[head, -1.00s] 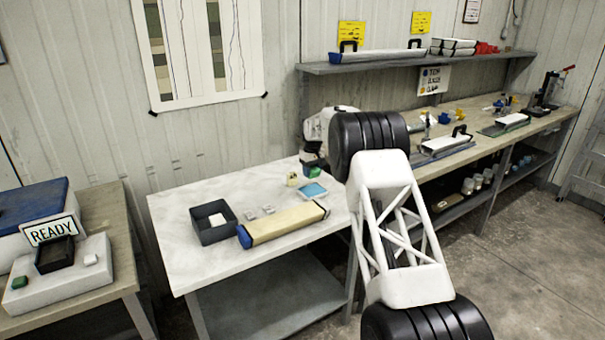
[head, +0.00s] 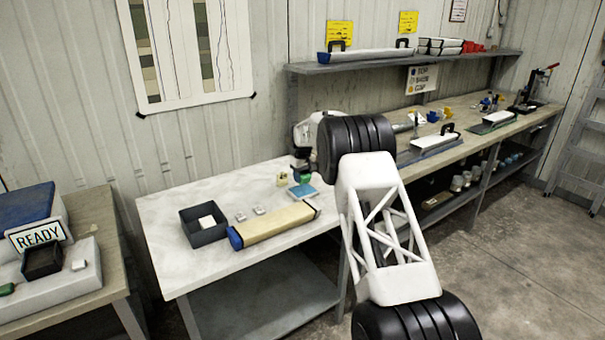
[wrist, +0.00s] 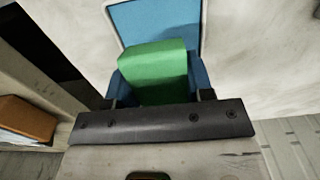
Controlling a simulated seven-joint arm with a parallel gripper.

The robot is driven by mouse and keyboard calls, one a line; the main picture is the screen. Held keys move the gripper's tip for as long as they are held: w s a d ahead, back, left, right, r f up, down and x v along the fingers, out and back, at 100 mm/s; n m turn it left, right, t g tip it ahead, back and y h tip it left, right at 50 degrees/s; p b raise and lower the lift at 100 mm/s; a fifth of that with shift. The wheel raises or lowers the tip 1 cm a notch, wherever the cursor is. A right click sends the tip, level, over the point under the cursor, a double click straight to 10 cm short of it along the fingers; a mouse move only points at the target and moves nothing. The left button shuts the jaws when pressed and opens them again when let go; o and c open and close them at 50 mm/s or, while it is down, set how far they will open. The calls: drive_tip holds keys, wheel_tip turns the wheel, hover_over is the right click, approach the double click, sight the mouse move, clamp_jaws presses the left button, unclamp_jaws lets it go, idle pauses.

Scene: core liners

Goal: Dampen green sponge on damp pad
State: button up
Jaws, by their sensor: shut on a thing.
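The green sponge (wrist: 155,72) is held between the two blue fingers of my gripper (wrist: 160,88), seen in the wrist view. The blue damp pad (wrist: 165,25) has a pale rim and lies just beyond the sponge, partly covered by it in that view. In the head view the blue pad (head: 304,191) lies on the white table, and my gripper with the sponge is small at its back edge, partly hidden by my arm. I cannot tell whether the sponge touches the pad.
On the white table (head: 165,215) are a dark open box (head: 205,232) with a white block, two small grey pieces and a cream roll (head: 278,222) with a blue end. A small yellowish item (head: 282,180) stands left of the pad. A READY sign (head: 38,235) stands at left.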

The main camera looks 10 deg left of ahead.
sight(303, 190)
drive_tip(key=shift+f, duration=1.65)
drive_tip(key=shift+f, duration=0.55)
idle(0.9)
drive_tip(key=shift+r, duration=0.1)
drive_tip(key=shift+r, duration=3.45)
